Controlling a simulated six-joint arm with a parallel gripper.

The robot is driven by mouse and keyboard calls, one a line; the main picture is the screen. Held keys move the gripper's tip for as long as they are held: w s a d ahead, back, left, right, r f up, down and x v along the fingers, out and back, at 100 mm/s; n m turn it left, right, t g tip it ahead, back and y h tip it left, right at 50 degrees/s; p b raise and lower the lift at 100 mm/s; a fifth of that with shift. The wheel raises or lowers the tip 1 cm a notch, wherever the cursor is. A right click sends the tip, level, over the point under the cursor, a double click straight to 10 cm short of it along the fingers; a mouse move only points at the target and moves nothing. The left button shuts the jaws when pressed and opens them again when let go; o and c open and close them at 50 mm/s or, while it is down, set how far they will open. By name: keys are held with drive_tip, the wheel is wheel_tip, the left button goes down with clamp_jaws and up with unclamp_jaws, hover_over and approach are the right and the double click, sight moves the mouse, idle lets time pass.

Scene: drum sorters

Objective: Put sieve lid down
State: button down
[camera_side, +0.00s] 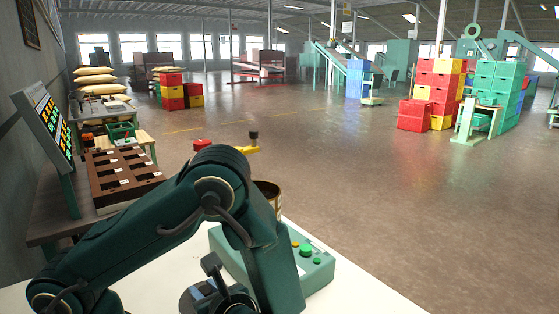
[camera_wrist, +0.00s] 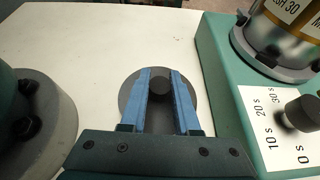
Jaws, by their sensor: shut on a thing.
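In the wrist view, the sieve lid is a dark grey round disc (camera_wrist: 129,97) with a black knob (camera_wrist: 160,84) at its centre. My gripper (camera_wrist: 160,80) has its two blue fingers shut on the knob, one on each side. The lid is over the white tabletop, left of the green shaker base; I cannot tell whether it touches the table. A metal sieve with a "MESH 30" label (camera_wrist: 290,25) stands on the base at the upper right. In the side view my arm hides most of the sieve stack (camera_side: 268,188), and the lid cannot be made out clearly.
The green shaker base (camera_wrist: 212,55) carries a time dial (camera_wrist: 298,113). It also has a green button (camera_side: 305,249) in the side view. A yellow arm (camera_side: 240,149) with a red knob rises behind my arm. The white table (camera_wrist: 100,25) is clear beyond the lid.

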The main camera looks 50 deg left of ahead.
drive_tip(key=shift+f, duration=0.45)
drive_tip(key=c, duration=0.6)
unclamp_jaws()
drive_tip(key=shift+f, duration=0.1)
drive_tip(key=shift+c, duration=0.2)
drive_tip(key=v, duration=1.2)
wheel_tip(320, 180, up, 9)
drive_tip(key=s+a+n+t+h, duration=0.1)
drive_tip(key=n+t+h, duration=0.4)
drive_tip(key=n+h, duration=0.7)
drive_tip(key=n, duration=0.6)
drive_tip(key=shift+a+n+h, duration=0.3)
drive_tip(key=shift+a+h, duration=0.1)
